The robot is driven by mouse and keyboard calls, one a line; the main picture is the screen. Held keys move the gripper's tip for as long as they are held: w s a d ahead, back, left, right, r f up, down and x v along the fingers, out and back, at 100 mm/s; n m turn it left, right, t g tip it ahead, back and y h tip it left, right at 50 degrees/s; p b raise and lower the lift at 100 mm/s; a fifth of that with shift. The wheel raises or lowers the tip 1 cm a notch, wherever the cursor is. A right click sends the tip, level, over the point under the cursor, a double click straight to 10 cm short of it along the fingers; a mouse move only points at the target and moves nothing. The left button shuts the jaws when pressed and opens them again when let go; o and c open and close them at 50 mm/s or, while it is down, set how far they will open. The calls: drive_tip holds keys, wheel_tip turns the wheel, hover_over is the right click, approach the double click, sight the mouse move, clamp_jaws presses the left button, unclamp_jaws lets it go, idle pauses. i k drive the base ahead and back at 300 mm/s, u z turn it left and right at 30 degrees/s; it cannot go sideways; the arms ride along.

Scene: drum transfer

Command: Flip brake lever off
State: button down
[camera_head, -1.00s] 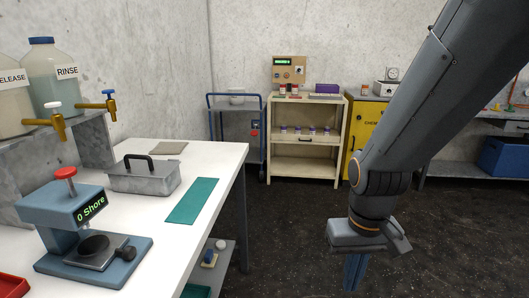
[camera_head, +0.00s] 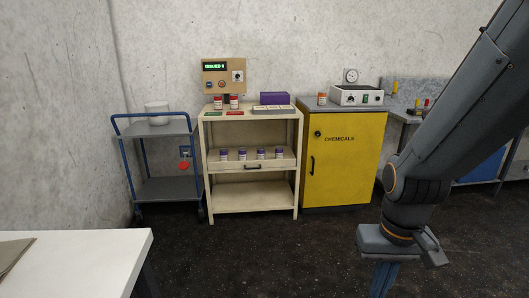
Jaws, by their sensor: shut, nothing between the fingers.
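A blue-framed cart (camera_head: 162,188) stands at the back left against the wall, with a white container (camera_head: 157,113) on its top shelf. A small dark panel (camera_head: 185,152) and a red round part (camera_head: 183,166) show on its right side. They are too small to tell whether either is the brake lever or how it is set. My gripper (camera_head: 382,284) hangs low at the right, pointing down, shut and empty, with its fingertips near or past the bottom edge. It is well apart from the cart.
A cream shelf unit (camera_head: 253,198) with several jars stands right of the cart. A yellow chemicals cabinet (camera_head: 343,170) is beside it. A white table corner (camera_head: 105,260) fills the lower left. Dark floor (camera_head: 260,255) lies open in front.

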sight(183, 164)
drive_tip(key=u, duration=0.2)
drive_tip(key=i, duration=1.7)
drive_tip(key=u, duration=0.55)
drive_tip(key=i, duration=0.85)
drive_tip(key=u, duration=0.25)
